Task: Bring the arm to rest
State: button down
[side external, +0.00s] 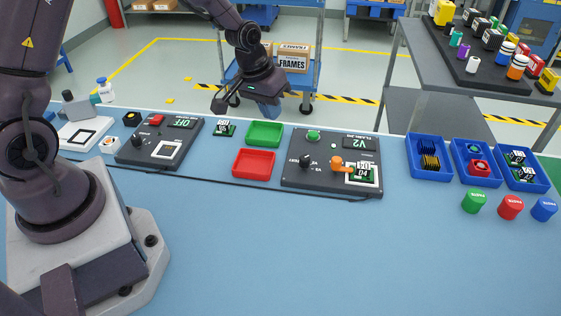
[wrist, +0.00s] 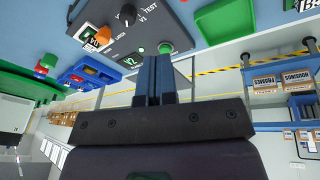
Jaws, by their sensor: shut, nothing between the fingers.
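My gripper (side external: 269,110) is raised above the far edge of the blue table (side external: 300,250), behind the green tray. Its blue fingers look shut and empty in the wrist view (wrist: 153,62). My arm arches over from the left. In the wrist view the fingers stand in front of a dark test box (wrist: 165,25) with a green button. It also shows in the side view (side external: 325,184), with a green board and an orange clamp (side external: 338,163) at its right end. The display there reads V2.
A green tray (side external: 264,121) and a red tray (side external: 236,163) lie near my gripper. A second dark box (side external: 135,154) with an OFF display is left. Blue bins (side external: 424,176) and several coloured caps (side external: 510,213) are right. The table's front is clear. A grey shelf (side external: 400,35) stands behind.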

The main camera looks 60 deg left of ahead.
jog(key=s+d+r+m+t, duration=0.1)
jog(key=s+d+r+m, duration=0.1)
jog(key=s+r, duration=0.8)
jog(key=s+d+r+m+t, duration=0.1)
jog(key=s+d+r, duration=0.1)
jog(key=s+r, duration=0.8)
jog(key=shift+s+d+r+m+y, duration=0.25)
jog(key=shift+s+m+y, duration=0.15)
jog(key=shift+s, duration=0.35)
dwell(0.7)
